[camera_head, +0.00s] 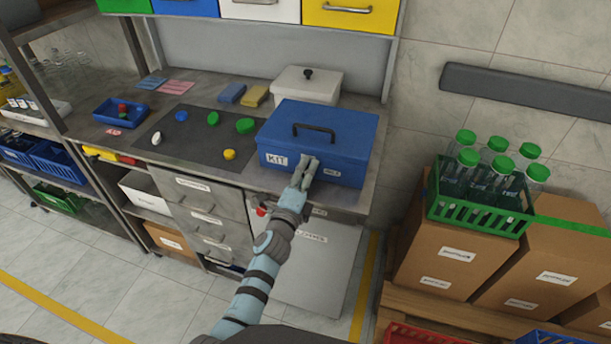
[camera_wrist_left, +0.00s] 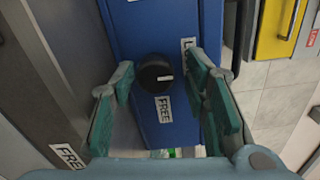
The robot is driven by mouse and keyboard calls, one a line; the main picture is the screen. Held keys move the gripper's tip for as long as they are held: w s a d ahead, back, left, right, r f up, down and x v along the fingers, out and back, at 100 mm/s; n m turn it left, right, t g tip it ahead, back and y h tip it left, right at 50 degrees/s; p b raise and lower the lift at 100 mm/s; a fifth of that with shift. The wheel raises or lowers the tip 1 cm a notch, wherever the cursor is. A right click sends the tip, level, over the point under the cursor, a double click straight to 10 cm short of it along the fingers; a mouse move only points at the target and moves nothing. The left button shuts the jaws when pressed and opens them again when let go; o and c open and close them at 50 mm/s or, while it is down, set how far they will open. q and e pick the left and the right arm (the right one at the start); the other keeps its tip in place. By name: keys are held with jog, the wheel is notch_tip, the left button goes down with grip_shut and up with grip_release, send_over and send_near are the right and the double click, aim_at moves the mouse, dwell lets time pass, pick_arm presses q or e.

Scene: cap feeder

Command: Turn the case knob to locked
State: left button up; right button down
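The blue case (camera_head: 335,130), marked KIT and with a dark handle on its lid, stands shut on the bench. My left gripper (camera_head: 306,172) is at its front face. In the left wrist view the case's round black knob (camera_wrist_left: 155,73) sits between the fingers of my left gripper (camera_wrist_left: 160,80). The fingers are open, with visible gaps on both sides of the knob. The knob's white mark points right in that view. A FREE label (camera_wrist_left: 163,109) is below the knob. Another label (camera_wrist_left: 187,48), partly hidden by the right finger, begins with LO. My right gripper is out of view.
A white lidded box (camera_head: 306,84) stands behind the case. A dark mat (camera_head: 190,150) with several coloured caps lies to its left, beside a small blue tray (camera_head: 120,122). A green crate of bottles (camera_head: 475,218) stands on cartons at the right.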

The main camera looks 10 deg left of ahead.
pick_arm(q)
jog(key=shift+s+f, duration=0.1)
jog(key=shift+f, duration=0.25)
